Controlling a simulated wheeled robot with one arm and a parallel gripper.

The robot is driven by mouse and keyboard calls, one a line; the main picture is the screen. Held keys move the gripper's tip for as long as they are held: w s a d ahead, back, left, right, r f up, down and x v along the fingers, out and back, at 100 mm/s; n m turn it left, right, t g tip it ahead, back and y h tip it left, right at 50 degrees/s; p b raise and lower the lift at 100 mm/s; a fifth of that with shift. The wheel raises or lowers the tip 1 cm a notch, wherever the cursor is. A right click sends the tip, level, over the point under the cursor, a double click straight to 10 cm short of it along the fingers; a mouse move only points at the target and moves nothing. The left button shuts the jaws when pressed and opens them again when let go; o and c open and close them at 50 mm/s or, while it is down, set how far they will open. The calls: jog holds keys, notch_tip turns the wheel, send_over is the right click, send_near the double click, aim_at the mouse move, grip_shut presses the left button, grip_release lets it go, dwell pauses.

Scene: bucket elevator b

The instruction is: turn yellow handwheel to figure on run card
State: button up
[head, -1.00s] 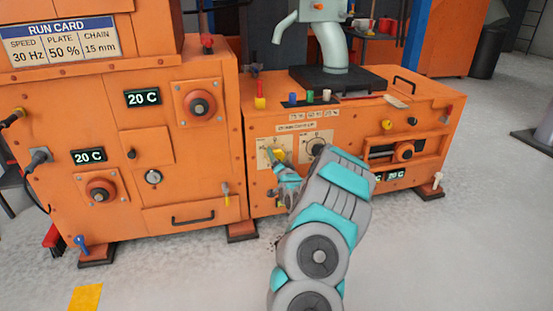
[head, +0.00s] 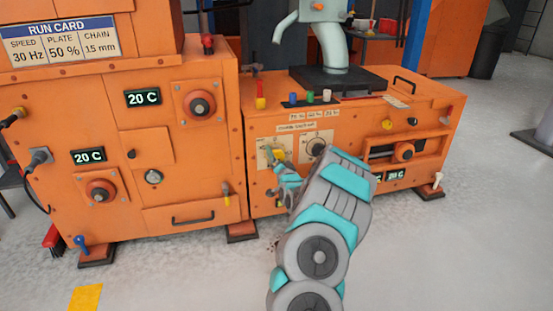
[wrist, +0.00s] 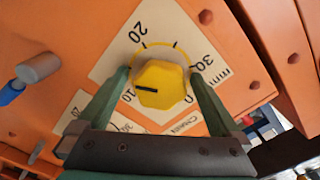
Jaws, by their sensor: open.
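The yellow handwheel (wrist: 170,77) is a faceted knob on a white dial plate (wrist: 113,62) marked 0, 10, 20 and 30 mm. Its black pointer line points left, close to the 10 mark. In the head view it shows small (head: 279,154) on the low orange unit. My gripper (wrist: 160,77) is open, with one green finger on each side of the handwheel; whether they touch it I cannot tell. In the head view my gripper (head: 274,158) partly covers the dial. The run card (head: 59,40) reads speed 30 Hz, plate 50 %, chain 15 mm.
A second dial with a black knob (head: 317,147) sits just right of the yellow one. A grey-and-blue lever (wrist: 36,70) shows at the left of the wrist view. An orange cabinet (head: 130,195) stands to the left.

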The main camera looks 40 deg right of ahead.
jog(key=v, duration=0.8)
jog(key=shift+p, duration=0.4)
jog(key=shift+w+d, duration=0.1)
